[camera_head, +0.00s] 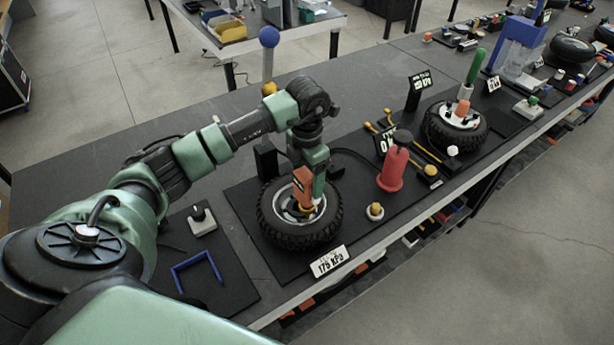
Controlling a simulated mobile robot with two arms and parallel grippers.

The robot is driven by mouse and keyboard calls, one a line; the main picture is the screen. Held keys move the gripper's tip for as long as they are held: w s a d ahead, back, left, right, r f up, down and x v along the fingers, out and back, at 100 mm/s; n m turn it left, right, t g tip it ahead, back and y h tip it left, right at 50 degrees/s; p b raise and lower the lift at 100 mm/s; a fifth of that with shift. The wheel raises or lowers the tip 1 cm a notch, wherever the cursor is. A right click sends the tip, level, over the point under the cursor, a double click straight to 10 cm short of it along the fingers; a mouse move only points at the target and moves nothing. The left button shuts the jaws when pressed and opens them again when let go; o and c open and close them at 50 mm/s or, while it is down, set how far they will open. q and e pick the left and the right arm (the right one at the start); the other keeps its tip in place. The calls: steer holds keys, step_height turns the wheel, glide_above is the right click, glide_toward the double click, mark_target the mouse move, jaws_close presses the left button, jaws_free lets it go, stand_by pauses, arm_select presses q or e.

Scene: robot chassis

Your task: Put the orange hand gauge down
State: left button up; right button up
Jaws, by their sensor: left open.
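The orange hand gauge (302,180) stands upright over the hub of the near black tyre (272,222), which lies flat on a dark mat. My left gripper (311,205) points down over the same wheel, right at the gauge, and is open. The gauge overlaps the gripper in the picture, so I cannot tell whether they touch. The gauge's lower end is partly hidden by the fingers and the rim. My right gripper is not in view.
A red pump-like bottle (393,170) and a small yellow-topped piece (375,211) stand right of the wheel. A 175 KPa sign (330,261) is at the front edge. A blue bracket (198,272) lies on the left mat. A second wheel (440,131) lies further right.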

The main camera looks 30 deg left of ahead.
arm_select(q)
steer(key=shift+r, duration=0.3)
step_height(320, 180, up, 11)
steer(key=b, duration=0.3)
steer(key=shift+f, duration=0.1)
steer(key=shift+r, duration=0.4)
